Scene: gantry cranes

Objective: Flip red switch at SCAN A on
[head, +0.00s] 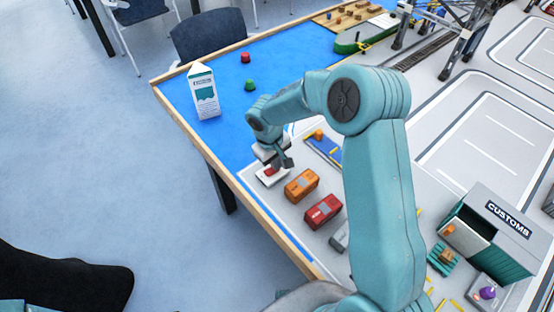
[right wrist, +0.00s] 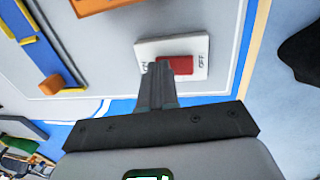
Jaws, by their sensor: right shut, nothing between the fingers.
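The red switch (head: 269,171) sits on a white plate (head: 263,181) on the grey board near the table's front-left edge. In the right wrist view the red rocker (right wrist: 181,66) shows on its white plate (right wrist: 200,45), with OFF lettered at its right end. The lettering at the left end is partly hidden by the fingers. My right gripper (head: 285,161) is shut and empty, close over the switch. Its fingertips (right wrist: 160,68) overlap the left part of the rocker; I cannot tell whether they touch, nor which way the rocker is tipped. My left gripper is not in view.
An orange container (head: 301,185) and a red container (head: 323,211) stand beside the switch. A milk carton (head: 203,92), a red button (head: 246,57) and a green button (head: 249,85) are on the blue area. The CUSTOMS shed (head: 487,230) stands at right.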

